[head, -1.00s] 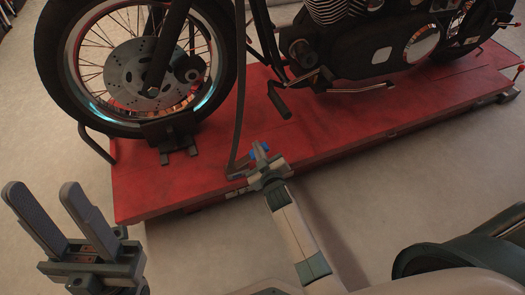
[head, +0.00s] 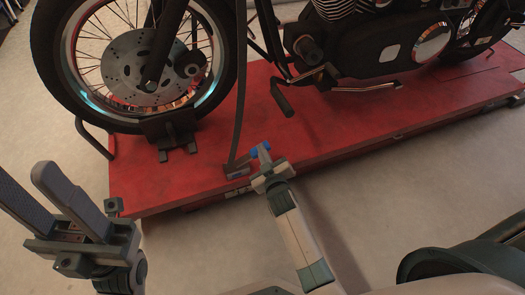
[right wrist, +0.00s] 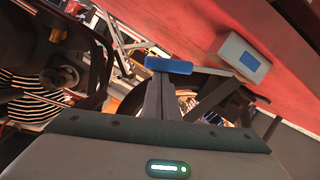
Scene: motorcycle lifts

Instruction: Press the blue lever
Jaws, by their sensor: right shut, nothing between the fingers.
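The blue lever (head: 254,153) is at the front edge of the red lift, with its blue tip showing around my right gripper's fingertips in the head view. My right gripper (head: 262,155) is shut and empty. In the right wrist view the blue lever end (right wrist: 168,65) lies across the tips of the closed fingers (right wrist: 160,80); I cannot tell whether they touch. The lever's lower part is partly hidden by my gripper. My left gripper (head: 22,175) is open and empty at the lower left, away from the lever.
The red lift platform (head: 330,135) carries a motorcycle, its front wheel (head: 135,65) in a black wheel chock (head: 170,132). A dark strap or bar (head: 241,100) comes down near the lever. A grey box with a blue patch (right wrist: 240,55) is beside it. Floor in front is clear.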

